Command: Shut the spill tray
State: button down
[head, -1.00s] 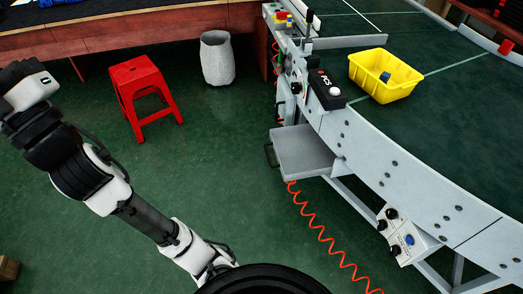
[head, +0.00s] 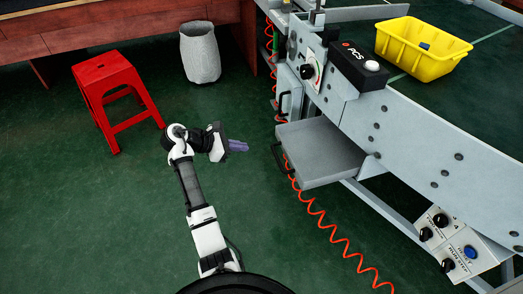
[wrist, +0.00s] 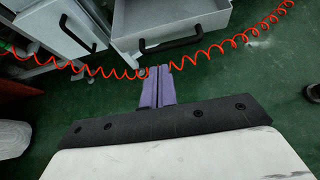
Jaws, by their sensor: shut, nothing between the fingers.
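The spill tray (head: 318,152) is a grey drawer pulled out from the side of the conveyor, with a black handle (head: 281,158) on its front. In the wrist view the open tray (wrist: 205,12) is at the top, with its handle (wrist: 172,45) on the near face. My gripper (head: 243,146) has purple fingers and is left of the tray handle in the head view, apart from it. In the wrist view the fingers (wrist: 158,72) lie together, shut and empty, pointing toward the handle.
A coiled orange hose (head: 322,222) hangs beside and below the tray. A closed drawer with a black handle (head: 282,104) is beside the tray. A red stool (head: 112,92) and a grey bin (head: 200,52) stand on the floor. A yellow crate (head: 422,48) sits on the conveyor.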

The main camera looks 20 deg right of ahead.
jog(key=x, duration=0.2)
jog(key=b, duration=0.2)
send_near(287, 151)
notch_tip(287, 151, down, 3)
jog(key=shift+g, duration=0.3)
jog(key=d, duration=0.4)
jog(key=shift+w+d+f, duration=0.15)
jog(key=shift+w+d, duration=0.05)
jog(key=shift+d, duration=0.5)
jog(key=shift+d, duration=0.1)
